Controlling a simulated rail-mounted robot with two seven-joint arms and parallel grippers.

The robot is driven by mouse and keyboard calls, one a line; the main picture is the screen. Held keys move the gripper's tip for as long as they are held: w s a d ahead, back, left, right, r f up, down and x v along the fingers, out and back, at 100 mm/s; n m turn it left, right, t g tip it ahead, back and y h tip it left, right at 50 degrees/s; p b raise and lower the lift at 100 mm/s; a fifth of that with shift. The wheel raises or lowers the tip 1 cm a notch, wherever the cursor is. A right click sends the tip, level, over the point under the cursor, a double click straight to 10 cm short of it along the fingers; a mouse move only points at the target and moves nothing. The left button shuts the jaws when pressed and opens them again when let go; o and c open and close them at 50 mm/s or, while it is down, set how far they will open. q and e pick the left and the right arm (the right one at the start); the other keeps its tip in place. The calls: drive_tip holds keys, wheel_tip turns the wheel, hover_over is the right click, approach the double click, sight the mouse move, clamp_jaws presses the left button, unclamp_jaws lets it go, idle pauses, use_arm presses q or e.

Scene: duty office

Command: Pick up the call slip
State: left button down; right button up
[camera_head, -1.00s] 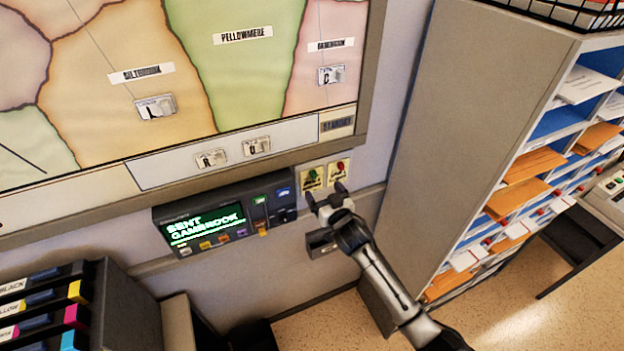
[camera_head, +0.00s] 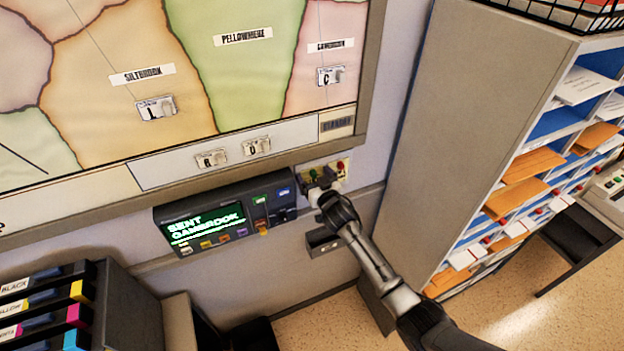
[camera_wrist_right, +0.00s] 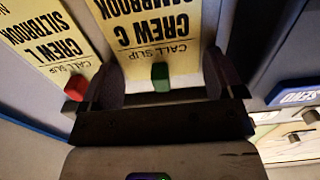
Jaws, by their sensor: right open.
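In the right wrist view, upside down, a yellow call slip (camera_wrist_right: 150,28) reads "CREW C" and "GAMBROOK" and has a green tab (camera_wrist_right: 160,77) at its end. My right gripper (camera_wrist_right: 157,82) is open, with one dark finger on each side of this slip and tab. I cannot tell whether the fingers touch it. In the head view my right gripper (camera_head: 321,180) is at the wall below the map board, partly covering the slips. My left gripper is not in view.
A console (camera_head: 215,222) with a green "SENT GAMBROOK" display is on the wall just left of my right gripper. The map board (camera_head: 240,167) is above. A tall pigeonhole cabinet (camera_head: 450,130) stands right of my arm. A dark rack (camera_head: 120,300) is at lower left.

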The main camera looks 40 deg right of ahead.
drive_tip(key=c, duration=0.7)
drive_tip(key=shift+s+r, duration=0.15)
drive_tip(key=shift+s+r, duration=0.15)
drive_tip(key=shift+r, duration=0.05)
drive_tip(key=s+a+r, duration=0.3)
drive_tip(key=s+r, duration=0.4)
drive_tip(key=s, duration=0.6)
drive_tip(key=shift+a+r, duration=0.15)
drive_tip(key=shift+a, duration=0.05)
